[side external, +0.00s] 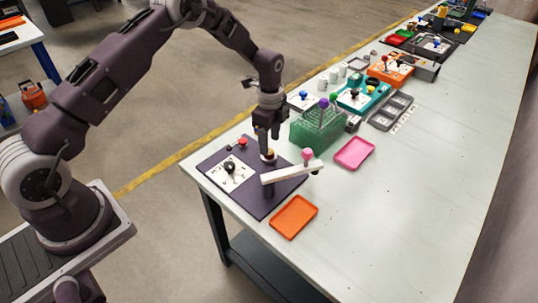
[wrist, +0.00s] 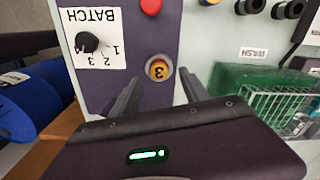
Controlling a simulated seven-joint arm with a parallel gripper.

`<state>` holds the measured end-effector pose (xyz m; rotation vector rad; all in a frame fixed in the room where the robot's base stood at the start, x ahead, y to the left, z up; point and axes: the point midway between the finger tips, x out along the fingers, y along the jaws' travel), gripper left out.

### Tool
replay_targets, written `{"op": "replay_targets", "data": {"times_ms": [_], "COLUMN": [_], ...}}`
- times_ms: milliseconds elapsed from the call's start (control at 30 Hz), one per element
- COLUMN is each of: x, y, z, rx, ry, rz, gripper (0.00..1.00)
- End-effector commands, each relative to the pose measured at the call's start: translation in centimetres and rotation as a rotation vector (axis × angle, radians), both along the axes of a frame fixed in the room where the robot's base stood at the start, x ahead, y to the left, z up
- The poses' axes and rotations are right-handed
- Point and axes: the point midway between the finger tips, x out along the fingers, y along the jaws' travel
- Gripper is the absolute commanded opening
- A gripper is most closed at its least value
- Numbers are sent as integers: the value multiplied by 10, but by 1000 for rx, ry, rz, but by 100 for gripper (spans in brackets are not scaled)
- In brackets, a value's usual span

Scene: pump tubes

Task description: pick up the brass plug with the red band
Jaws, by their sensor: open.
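A round brass-coloured piece marked 3 (wrist: 159,70) sits in a pale ringed socket on the dark purple panel (wrist: 150,20) in the wrist view. It looks like the brass plug, but I cannot clearly make out a red band. In the side view it shows as a small orange-brown top (side external: 269,153) right under my gripper (side external: 267,142). My gripper points down, and its two fingers (wrist: 160,82) are apart, on either side of the piece in the wrist view. I see nothing held between them. Whether the fingertips reach down to the piece is unclear.
A white BATCH dial (wrist: 88,42) and a red button (wrist: 151,6) are on the panel. A green rack (side external: 318,127) stands close on the right. Orange (side external: 294,216) and pink trays (side external: 354,153) are nearby.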

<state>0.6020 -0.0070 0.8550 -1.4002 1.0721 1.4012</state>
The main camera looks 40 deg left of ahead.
Motion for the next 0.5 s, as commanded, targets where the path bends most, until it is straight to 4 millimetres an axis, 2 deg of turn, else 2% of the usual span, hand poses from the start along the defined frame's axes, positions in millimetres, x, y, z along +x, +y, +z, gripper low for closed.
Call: {"op": "replay_targets", "data": {"times_ms": [100,200,433,500], "x": [-2,-2,-1,-1], "y": [2,2,2,2], "z": [-23,-34,-36,-36], "rx": [-1,0,0,0], "ry": [2,1,-1,-1], "rz": [2,2,3,3], "gripper": [54,54,54,40]}}
